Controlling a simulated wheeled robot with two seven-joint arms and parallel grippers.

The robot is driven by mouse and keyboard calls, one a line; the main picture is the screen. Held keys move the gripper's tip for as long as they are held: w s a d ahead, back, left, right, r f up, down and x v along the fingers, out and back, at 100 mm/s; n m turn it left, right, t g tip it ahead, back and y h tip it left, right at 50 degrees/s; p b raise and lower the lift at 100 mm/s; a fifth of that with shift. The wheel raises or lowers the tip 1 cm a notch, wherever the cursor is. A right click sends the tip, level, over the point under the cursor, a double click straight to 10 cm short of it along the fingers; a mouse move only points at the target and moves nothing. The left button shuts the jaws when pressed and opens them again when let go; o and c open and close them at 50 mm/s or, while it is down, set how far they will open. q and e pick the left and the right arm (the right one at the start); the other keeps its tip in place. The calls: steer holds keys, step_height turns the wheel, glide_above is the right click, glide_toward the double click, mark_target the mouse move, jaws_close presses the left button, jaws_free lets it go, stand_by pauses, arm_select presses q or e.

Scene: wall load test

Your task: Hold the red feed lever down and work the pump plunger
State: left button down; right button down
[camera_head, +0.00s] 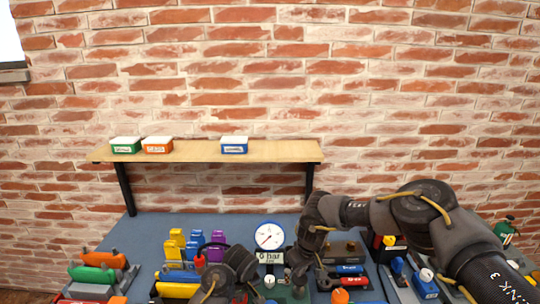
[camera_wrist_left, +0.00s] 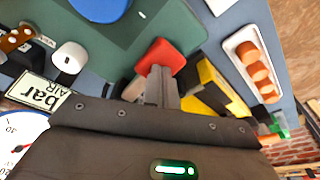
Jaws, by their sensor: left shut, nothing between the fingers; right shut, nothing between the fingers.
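The red feed lever's end (camera_wrist_left: 160,56) shows as a red block in the left wrist view. My left gripper (camera_wrist_left: 158,80) is shut and empty, its fingertips right at the red block; I cannot tell whether they press on it. In the head view my left gripper (camera_head: 246,270) is at the bottom middle and hides the lever. My right gripper (camera_head: 299,286) is shut and empty, pointing down right of the gauge plate. A white knob (camera_head: 270,281) stands between them; it also shows in the left wrist view (camera_wrist_left: 68,57). I cannot make out the pump plunger for certain.
A dial gauge (camera_head: 269,236) stands above a plate reading "0 bar AIR" (camera_head: 270,257). Coloured blocks (camera_head: 178,246) crowd the bench at left, and more items (camera_head: 348,269) at right. A wooden shelf (camera_head: 190,154) with small boxes hangs on the brick wall.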

mark_target(300, 278)
steer(key=shift+f, duration=2.15)
steer(key=shift+r, duration=2.35)
steer(key=shift+f, duration=0.2)
steer(key=shift+f, duration=2.15)
steer(key=shift+r, duration=2.35)
steer(key=shift+f, duration=0.15)
